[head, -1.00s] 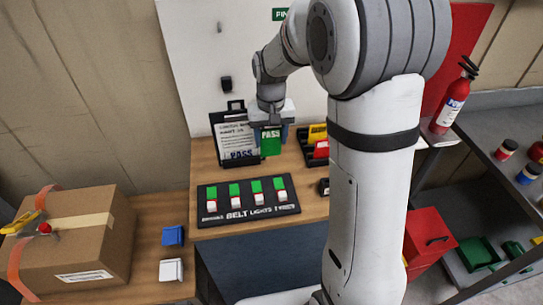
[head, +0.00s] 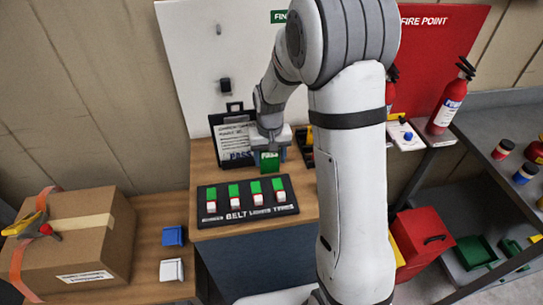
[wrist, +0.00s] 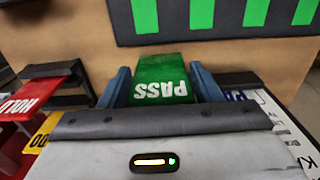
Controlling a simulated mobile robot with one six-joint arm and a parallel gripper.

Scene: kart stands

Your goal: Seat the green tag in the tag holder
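The green tag marked PASS (head: 270,163) is in my gripper (head: 271,150), low over the back of the wooden bench. In the wrist view the tag (wrist: 163,80) sits between the two blue fingers of my gripper (wrist: 163,88). A black board with a printed sheet (head: 236,132) stands just left of the gripper and bears the word PASS near its bottom. It shows partly at the right in the wrist view (wrist: 285,125). I cannot tell which part is the tag holder, or whether the tag touches it.
A black rack with a red tag (wrist: 40,92) and a yellow tag (wrist: 42,132) stands on the gripper's other side. The belt-lights-tyres switch board (head: 247,210) lies in front. A cardboard box (head: 75,245) stands at left; a fire extinguisher (head: 446,105) is at right.

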